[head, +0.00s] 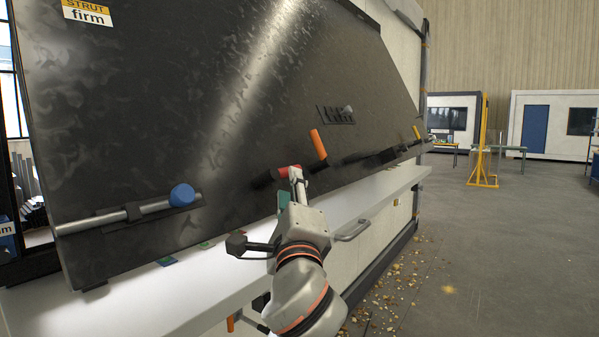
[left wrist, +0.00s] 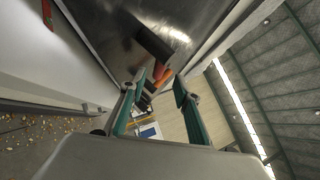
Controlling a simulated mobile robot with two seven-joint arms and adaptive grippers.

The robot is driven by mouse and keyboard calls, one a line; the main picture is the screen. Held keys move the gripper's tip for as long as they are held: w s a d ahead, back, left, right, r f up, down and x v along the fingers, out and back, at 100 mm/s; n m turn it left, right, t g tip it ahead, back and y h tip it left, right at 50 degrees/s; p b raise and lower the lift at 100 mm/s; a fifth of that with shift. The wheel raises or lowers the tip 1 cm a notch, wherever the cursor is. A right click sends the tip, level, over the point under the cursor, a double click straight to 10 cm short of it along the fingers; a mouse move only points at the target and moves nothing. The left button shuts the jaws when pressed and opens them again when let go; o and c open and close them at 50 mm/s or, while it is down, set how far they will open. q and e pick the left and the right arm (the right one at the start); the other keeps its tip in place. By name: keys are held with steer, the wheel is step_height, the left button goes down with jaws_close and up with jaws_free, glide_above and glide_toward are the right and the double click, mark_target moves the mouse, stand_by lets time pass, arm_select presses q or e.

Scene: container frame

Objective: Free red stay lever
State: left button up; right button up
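The red lever (head: 283,172) sticks out from a dark block near the lower edge of the large black panel (head: 200,100). My left gripper (head: 297,177) is right beside it in the head view and partly covers it. In the left wrist view the two teal-lined fingers (left wrist: 157,95) stand apart with a clear gap. A red-orange handle (left wrist: 161,75) by a black block (left wrist: 153,45) shows beyond the gap. Whether the fingers touch the red lever cannot be told. My right gripper is not in view.
A rod with a blue knob (head: 182,195) is at left. A white ledge (head: 220,270) runs below the panel. The floor at right is open.

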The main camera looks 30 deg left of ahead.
arm_select(q)
steer(key=p+x, duration=0.1)
steer(key=x, duration=0.6)
steer(key=shift+f, duration=0.1)
jaws_close()
